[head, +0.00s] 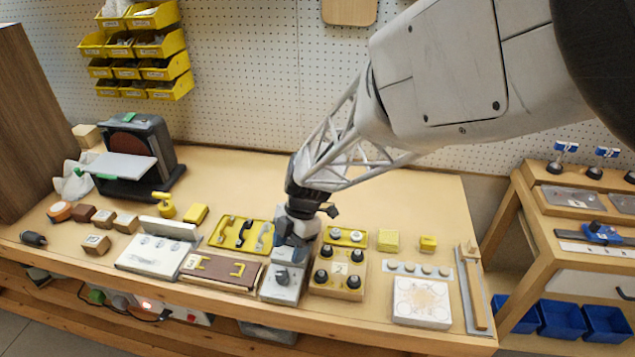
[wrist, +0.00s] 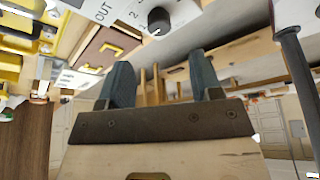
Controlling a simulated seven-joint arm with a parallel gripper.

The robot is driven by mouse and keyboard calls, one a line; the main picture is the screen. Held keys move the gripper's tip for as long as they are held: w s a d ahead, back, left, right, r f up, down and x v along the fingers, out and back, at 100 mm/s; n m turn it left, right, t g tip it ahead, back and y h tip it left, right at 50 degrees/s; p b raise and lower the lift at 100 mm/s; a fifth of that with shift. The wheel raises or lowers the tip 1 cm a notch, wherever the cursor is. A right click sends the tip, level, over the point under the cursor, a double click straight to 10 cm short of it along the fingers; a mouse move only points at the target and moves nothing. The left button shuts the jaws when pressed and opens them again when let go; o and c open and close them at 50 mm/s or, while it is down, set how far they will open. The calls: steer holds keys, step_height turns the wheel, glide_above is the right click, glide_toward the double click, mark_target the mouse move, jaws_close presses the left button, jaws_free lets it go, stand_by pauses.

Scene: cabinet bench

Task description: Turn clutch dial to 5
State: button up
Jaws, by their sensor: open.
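A grey dial box (head: 283,291) stands near the front edge of the bench, with a dark knob (head: 283,277) on its face. In the wrist view a black round dial (wrist: 159,20) sits on a pale panel with printed numbers, 2 and 3 among them, and the word OUT. A 5 is not readable, and the pointer setting cannot be made out. My gripper (head: 291,231) is over the back part of the box and hides some of it. In the wrist view my gripper (wrist: 160,78) has its two dark fingers apart, with nothing held; the dial is beyond the fingertips, apart from them.
A yellow tray (head: 240,233) lies behind to the left. The back of the bench is mostly clear near the pegboard.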

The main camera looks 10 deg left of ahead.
mark_target(281, 275)
steer(key=shift+f, duration=0.1)
stand_by(0.3)
steer(key=shift+x, duration=3.85)
steer(key=shift+c, duration=0.4)
steer(key=c, duration=0.8)
steer(key=shift+c, duration=0.2)
